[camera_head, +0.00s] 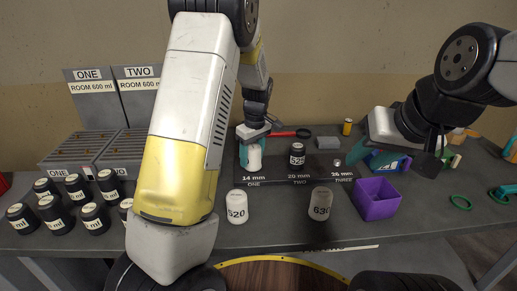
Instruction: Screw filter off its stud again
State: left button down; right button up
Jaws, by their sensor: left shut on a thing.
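My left gripper (254,146) reaches down over the dark stud board (275,176) at the place marked ONE, 14 mm. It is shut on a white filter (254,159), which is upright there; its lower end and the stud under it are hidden. A black filter (297,155) with a white label stands at TWO, 20 mm. A small bare metal stud (337,163) shows at THREE, 26 mm. My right gripper (362,152) hangs to the right of the board, pointing down and left; I cannot make out its jaw opening.
White filters marked 620 (237,207) and 630 (320,204) stand in front of the board. A purple bin (377,199) is at right. Several black bottles (77,188) crowd the left, before a grey rack (75,150).

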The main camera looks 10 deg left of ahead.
aim_at(251, 146)
dwell(0.3)
pick_arm(q)
jog(key=n, duration=0.4)
jog(key=shift+s, duration=0.1)
jog(key=shift+n+g, duration=0.3)
jog(key=shift+n, duration=1)
jog(key=n, duration=0.3)
jog(key=shift+s, duration=0.1)
jog(key=shift+r, duration=0.7)
jog(key=shift+r, duration=1.5)
